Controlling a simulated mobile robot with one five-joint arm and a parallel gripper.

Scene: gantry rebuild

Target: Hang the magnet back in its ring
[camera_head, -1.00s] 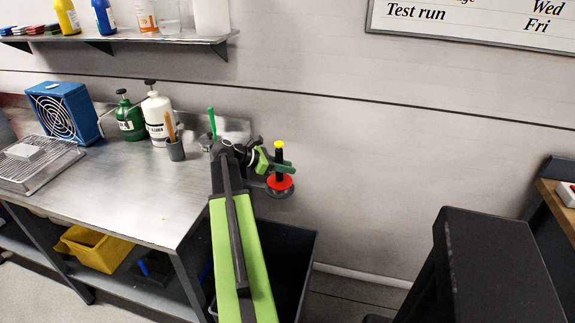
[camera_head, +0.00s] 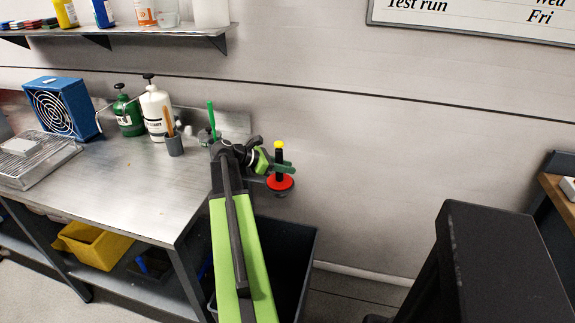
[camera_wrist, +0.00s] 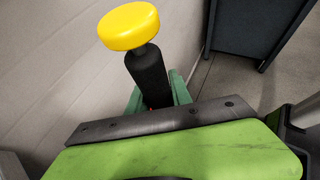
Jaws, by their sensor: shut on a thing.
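The magnet is a black-handled tool with a yellow knob and a red disc (camera_head: 281,182) at its lower end. My gripper (camera_head: 281,167) is shut on its black handle, below the knob. The magnet looks nearly upright beyond the bench's right end. A grey ring (camera_head: 279,193) shows partly just under the red disc, mostly hidden by it. I cannot tell whether the disc touches the ring. In the wrist view the yellow knob (camera_wrist: 128,26) and black handle stand beyond my gripper's green body; the disc is almost wholly hidden.
The steel bench (camera_head: 130,195) lies left of my arm, with a white bottle (camera_head: 156,112), a green bottle (camera_head: 128,118) and a tool cup (camera_head: 173,145) on it. A dark bin (camera_head: 300,240) stands below the magnet. The wall right of the magnet is bare.

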